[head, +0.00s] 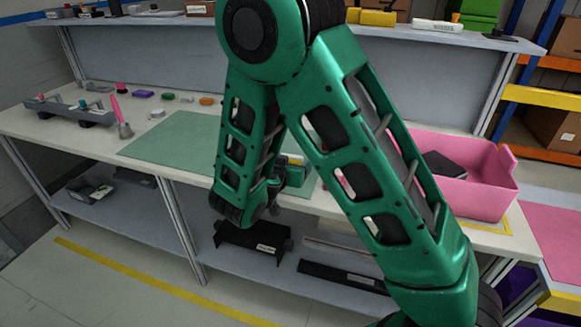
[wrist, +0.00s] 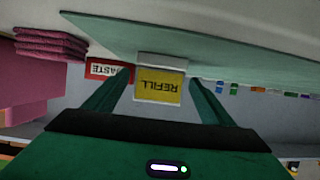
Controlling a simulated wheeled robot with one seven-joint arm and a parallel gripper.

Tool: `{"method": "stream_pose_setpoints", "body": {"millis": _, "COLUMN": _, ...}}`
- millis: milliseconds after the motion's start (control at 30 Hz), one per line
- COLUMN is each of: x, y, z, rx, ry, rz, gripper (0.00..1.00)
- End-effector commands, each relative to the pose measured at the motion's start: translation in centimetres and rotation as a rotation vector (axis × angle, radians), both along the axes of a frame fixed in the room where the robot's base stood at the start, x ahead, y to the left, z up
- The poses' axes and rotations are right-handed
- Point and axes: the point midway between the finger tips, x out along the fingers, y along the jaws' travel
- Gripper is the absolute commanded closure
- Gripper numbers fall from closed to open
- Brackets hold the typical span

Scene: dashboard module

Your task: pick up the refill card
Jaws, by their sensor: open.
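The refill card (wrist: 159,86) is a yellow label with dark "REFILL" lettering and a pale border. It appears upside down in the wrist view, at the edge of the green mat. My gripper (wrist: 160,79) is open, with one green finger on each side of the card in the picture. No contact with the card shows, and I cannot tell how far the fingertips reach past it. In the head view my arm hangs over the front edge of the workbench and hides most of the gripper.
A red card reading "ASTE" (wrist: 108,70) sits beside the refill card. The green mat (head: 175,140) covers the bench middle. A lower shelf (head: 180,225) holds dark items under the bench.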

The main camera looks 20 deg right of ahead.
Motion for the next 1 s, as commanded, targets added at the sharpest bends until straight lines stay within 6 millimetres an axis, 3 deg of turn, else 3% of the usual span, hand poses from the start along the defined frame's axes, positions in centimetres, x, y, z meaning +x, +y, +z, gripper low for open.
{"method": "stream_pose_setpoints", "body": {"millis": 300, "x": 3.1, "y": -2.2, "z": -1.7, "rx": 0.0, "ry": 0.001, "rz": -0.003, "gripper": 0.23}}
{"method": "stream_pose_setpoints", "body": {"millis": 567, "x": 3.4, "y": -2.4, "z": -1.9, "rx": 0.001, "ry": 0.001, "rz": 0.0, "gripper": 0.23}}
{"method": "stream_pose_setpoints", "body": {"millis": 767, "x": 3.4, "y": -2.4, "z": -1.9, "rx": 0.0, "ry": 0.001, "rz": -0.001, "gripper": 0.67}}
{"method": "stream_pose_setpoints", "body": {"millis": 1000, "x": 3.4, "y": -2.4, "z": -1.9, "rx": 0.001, "ry": 0.001, "rz": -0.001, "gripper": 0.67}}
